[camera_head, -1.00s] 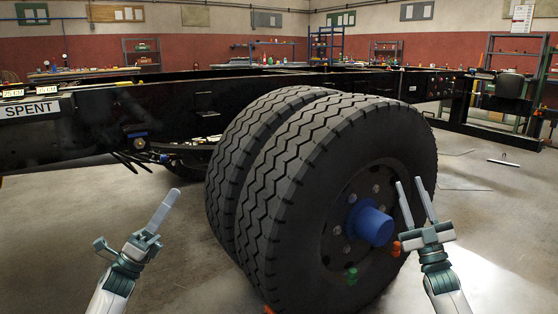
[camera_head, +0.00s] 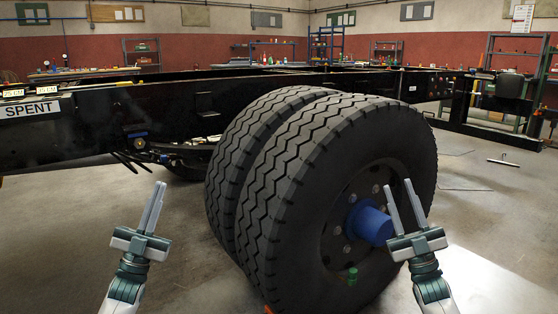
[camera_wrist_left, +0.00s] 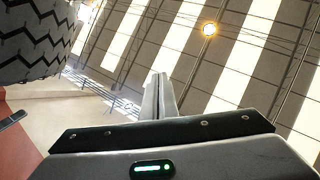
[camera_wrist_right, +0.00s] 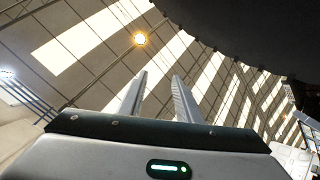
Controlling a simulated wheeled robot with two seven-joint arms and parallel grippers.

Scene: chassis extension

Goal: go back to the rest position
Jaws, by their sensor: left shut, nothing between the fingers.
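My left gripper (camera_head: 153,207) points up in front of the chassis, left of the tyres and apart from them. In the left wrist view its fingers (camera_wrist_left: 159,95) are together with nothing between them. My right gripper (camera_head: 397,205) points up in front of the right side of the outer wheel. In the right wrist view its fingers (camera_wrist_right: 158,90) stand apart, with nothing between them.
The large double wheel (camera_head: 330,180) with a blue hub (camera_head: 371,222) stands between my arms. A green nut (camera_head: 352,275) shows low on the wheel. The black chassis (camera_head: 80,130) with a SPENT sign (camera_head: 31,109) runs behind. Grey floor (camera_head: 60,230) is clear at left.

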